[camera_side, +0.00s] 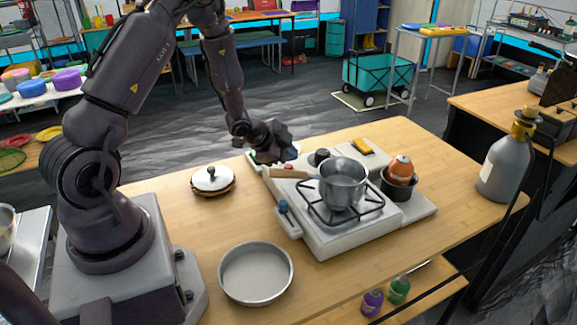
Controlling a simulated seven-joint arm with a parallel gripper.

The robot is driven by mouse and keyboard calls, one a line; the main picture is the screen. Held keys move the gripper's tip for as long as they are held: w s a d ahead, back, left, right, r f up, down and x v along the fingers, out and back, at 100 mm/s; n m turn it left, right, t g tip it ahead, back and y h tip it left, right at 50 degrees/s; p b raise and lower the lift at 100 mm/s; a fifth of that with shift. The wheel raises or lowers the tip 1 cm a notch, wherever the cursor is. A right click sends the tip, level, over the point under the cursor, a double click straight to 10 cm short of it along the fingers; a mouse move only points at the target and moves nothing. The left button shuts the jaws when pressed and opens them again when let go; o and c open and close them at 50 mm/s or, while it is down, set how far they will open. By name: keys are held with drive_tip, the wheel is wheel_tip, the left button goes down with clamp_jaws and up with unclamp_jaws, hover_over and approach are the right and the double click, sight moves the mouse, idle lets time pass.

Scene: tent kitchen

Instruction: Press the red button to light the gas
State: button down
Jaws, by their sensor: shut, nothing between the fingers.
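The white gas stove (335,240) stands on the wooden table, with a metal saucepan (343,182) on its black grate (318,214). The saucepan's wooden handle (288,173) points left toward my gripper. A blue knob (283,206) sits at the stove's front left corner. My gripper (280,157) is shut and empty, low over the stove's back left edge, close to the saucepan handle. I cannot make out the red button clearly; it may be hidden by the gripper or the handle. I cannot tell whether the gripper touches anything.
A lidded pan (212,180) and a round metal pan (256,273) sit left of the stove. A dark pot (398,189) holding an orange item (401,167), a yellow sponge (362,146) and a grey gas cylinder (506,165) are to the right. Bare table lies between the pans.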

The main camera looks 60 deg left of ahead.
sight(289, 167)
drive_tip(key=shift+f, duration=0.1)
drive_tip(key=shift+f, duration=0.3)
drive_tip(key=shift+f, duration=0.55)
idle(0.8)
drive_tip(key=shift+r, duration=0.95)
drive_tip(key=shift+r, duration=2.55)
